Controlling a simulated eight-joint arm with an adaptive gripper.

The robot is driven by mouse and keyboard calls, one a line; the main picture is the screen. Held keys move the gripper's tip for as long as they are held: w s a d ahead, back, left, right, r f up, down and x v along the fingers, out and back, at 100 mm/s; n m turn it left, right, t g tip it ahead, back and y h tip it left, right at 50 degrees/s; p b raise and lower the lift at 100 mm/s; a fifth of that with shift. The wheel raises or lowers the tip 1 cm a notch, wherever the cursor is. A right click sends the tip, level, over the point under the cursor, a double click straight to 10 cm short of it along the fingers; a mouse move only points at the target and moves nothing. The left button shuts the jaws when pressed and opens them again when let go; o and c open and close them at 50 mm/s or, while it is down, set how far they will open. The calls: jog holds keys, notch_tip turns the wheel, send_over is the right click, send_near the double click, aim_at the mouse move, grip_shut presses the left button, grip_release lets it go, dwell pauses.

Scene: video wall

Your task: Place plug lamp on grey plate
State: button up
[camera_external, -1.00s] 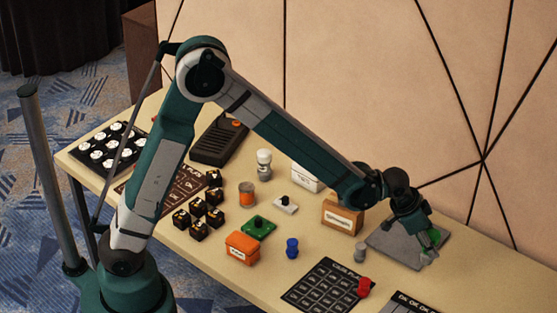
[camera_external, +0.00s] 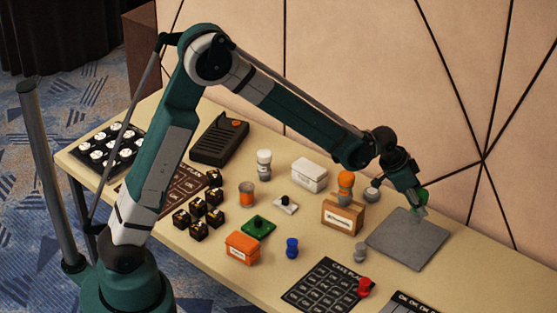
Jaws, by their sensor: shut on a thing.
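The grey plate (camera_external: 408,243) is a flat square on the right part of the table, with nothing visible lying on it. My gripper (camera_external: 417,208) points down at the plate's far edge in the picture and appears raised above the table. It is shut on a small green thing (camera_external: 422,197), mostly hidden by the fingers. This may be the plug lamp, but its shape is too small and covered to tell. Whether the held thing touches the plate is not clear.
A wooden box (camera_external: 342,217) with an orange-topped piece (camera_external: 346,184) stands left of the plate. A panelled wall (camera_external: 470,130) rises behind the table.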

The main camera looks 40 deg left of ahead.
aim_at(409, 237)
jog(key=shift+w+a+r, duration=0.15)
jog(key=shift+w+a, duration=0.8)
jog(key=shift+a, duration=0.2)
jog(key=shift+f+b, duration=0.55)
jog(key=shift+f, duration=2.6)
jog(key=shift+c, duration=0.2)
jog(key=shift+f, duration=0.1)
jog(key=shift+f+b, duration=0.4)
jog(key=shift+f, duration=1.35)
jog(key=shift+f, duration=0.15)
jog(key=o, duration=0.9)
jog(key=shift+o, duration=0.2)
